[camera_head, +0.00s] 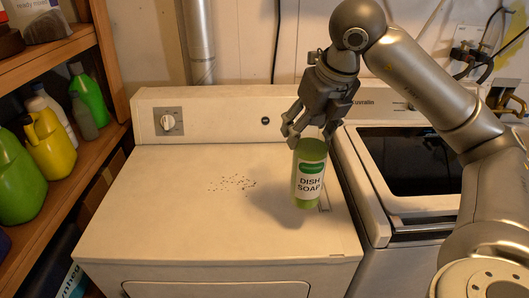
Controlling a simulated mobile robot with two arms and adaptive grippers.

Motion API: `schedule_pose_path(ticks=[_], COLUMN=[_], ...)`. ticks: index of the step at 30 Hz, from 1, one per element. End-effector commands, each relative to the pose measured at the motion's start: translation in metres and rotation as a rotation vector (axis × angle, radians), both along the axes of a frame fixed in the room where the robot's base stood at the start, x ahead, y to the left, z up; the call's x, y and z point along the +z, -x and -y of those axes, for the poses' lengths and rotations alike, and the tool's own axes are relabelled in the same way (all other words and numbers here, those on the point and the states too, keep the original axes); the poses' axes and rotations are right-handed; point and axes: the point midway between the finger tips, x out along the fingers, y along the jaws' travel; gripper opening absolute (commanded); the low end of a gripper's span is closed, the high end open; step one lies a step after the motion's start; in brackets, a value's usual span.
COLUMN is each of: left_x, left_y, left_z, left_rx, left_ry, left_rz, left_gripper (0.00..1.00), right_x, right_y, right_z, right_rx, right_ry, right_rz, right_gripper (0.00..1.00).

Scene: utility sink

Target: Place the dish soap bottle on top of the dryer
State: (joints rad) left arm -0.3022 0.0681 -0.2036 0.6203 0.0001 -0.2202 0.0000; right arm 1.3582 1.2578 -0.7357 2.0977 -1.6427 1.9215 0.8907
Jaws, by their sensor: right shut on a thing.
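The dish soap bottle (309,178) is green with a white label reading "DISH SOAP". It is upright at the right part of the white dryer top (150,215). My right gripper (308,140) comes down from above and is shut on the upper end of the bottle, which its fingers partly hide. A shadow lies on the dryer top to the left of the bottle. I cannot tell for sure whether the bottle's base touches the surface. My left gripper is not in view.
A washer (405,165) with a dark lid stands to the right of the dryer. A wooden shelf (75,165) at the left holds several bottles, including a yellow jug (50,145). Dark specks (232,183) lie mid-dryer; the rest of its top is clear.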

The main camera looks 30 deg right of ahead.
Motion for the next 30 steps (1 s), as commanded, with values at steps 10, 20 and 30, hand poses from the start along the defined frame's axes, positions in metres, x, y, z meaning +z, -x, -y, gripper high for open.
schedule_pose_path(ticks=[10, 20, 30], left_x=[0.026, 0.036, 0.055], left_y=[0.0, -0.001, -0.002], left_z=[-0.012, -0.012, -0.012], left_rx=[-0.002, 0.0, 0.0], left_ry=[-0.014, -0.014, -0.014], left_rz=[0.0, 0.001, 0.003], left_gripper=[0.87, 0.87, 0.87], right_x=[-0.036, -0.069, -0.099], right_y=[-0.059, -0.086, -0.093], right_z=[-0.018, -0.026, -0.027], right_rx=[0.001, 0.0, 0.0], right_ry=[0.0, 0.0, 0.001], right_rz=[-0.003, 0.003, 0.0], right_gripper=[0.01, 0.01, 0.01])
